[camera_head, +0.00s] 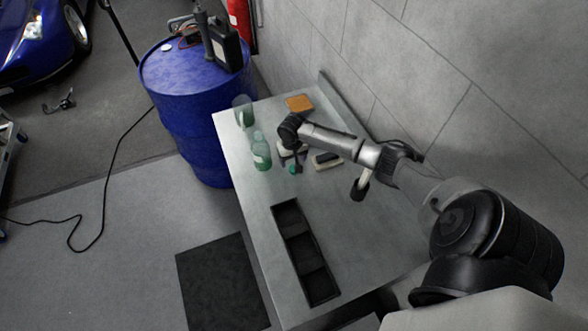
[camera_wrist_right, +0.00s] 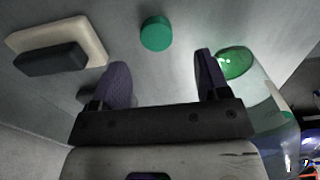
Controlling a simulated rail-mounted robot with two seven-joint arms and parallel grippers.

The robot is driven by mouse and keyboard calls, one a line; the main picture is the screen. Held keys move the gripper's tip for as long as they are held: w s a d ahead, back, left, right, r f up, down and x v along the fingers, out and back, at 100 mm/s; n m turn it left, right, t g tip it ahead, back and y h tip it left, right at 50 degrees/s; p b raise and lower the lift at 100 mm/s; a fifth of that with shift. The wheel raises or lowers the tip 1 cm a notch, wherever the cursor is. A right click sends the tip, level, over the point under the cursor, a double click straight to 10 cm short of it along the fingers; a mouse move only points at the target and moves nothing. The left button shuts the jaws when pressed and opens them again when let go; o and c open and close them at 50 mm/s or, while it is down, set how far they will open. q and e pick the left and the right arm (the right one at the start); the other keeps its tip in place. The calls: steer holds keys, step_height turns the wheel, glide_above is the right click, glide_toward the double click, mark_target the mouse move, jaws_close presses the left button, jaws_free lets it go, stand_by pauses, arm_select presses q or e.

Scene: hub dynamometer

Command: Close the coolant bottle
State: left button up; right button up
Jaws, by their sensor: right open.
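The coolant bottle (camera_head: 261,152), translucent green, stands upright on the grey workbench (camera_head: 262,215); I cannot make out a cap on it. At the right of the right wrist view, a clear-and-green shape (camera_wrist_right: 235,63) appears to be part of the bottle. A small green round cap (camera_wrist_right: 156,33) lies on the bench just beyond my right fingertips; it also shows in the head view (camera_head: 294,169). My right gripper (camera_wrist_right: 154,75) is open and empty, low over the bench, with the cap ahead of the gap between its fingers. My left gripper is out of view.
A cream-and-dark block (camera_head: 327,160), perhaps a brush, lies right of the cap. A clear container (camera_head: 243,110) and an orange sponge-like block (camera_head: 299,103) are farther back. A black compartment tray (camera_head: 302,252) lies in front. A blue drum (camera_head: 190,85) stands beyond the bench.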

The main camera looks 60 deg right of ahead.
mark_target(293, 166)
step_height(293, 166, down, 5)
steer(key=shift+d+r+b, duration=0.15)
steer(key=shift+b, duration=0.3)
steer(key=shift+f, duration=0.25)
steer(key=shift+c, duration=0.2)
steer(key=c, duration=1)
steer(key=shift+o, duration=0.2)
